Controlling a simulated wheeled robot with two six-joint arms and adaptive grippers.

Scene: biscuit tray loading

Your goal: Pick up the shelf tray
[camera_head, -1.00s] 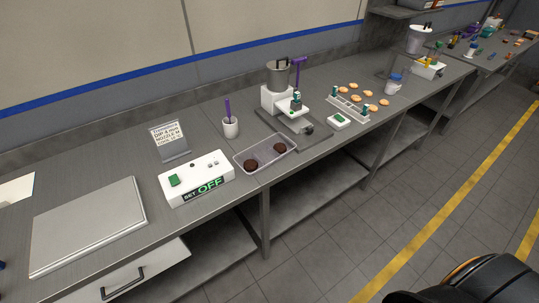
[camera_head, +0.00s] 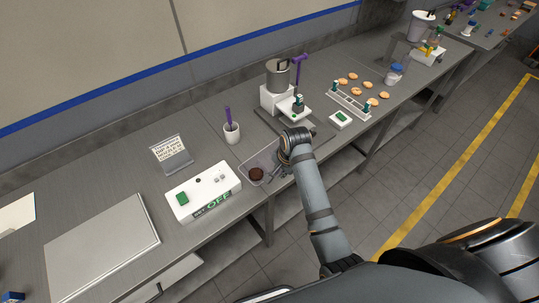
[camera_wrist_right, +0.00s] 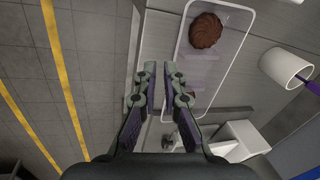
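The shelf tray, which I take to be the clear shallow tray (camera_head: 245,179), lies on the steel bench between the white control box and the mixer-like machine. A dark round biscuit (camera_head: 256,173) sits in its left part. My right gripper (camera_head: 272,176) is at the tray's front side, partly hidden by its own wrist. In the right wrist view, the gripper (camera_wrist_right: 160,72) has a gap between its fingers, with the tips close to the long rim of the tray (camera_wrist_right: 181,50). Whether they touch it I cannot tell. The biscuit (camera_wrist_right: 206,31) shows there too. My left gripper is out of view.
The white control box (camera_head: 205,190) reading OFF stands left of the tray. A white cup with a purple tool (camera_head: 232,133) is behind it, and the machine (camera_head: 277,97) stands to the right. A sign (camera_head: 172,153) and a flat metal plate (camera_head: 105,238) lie further left.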

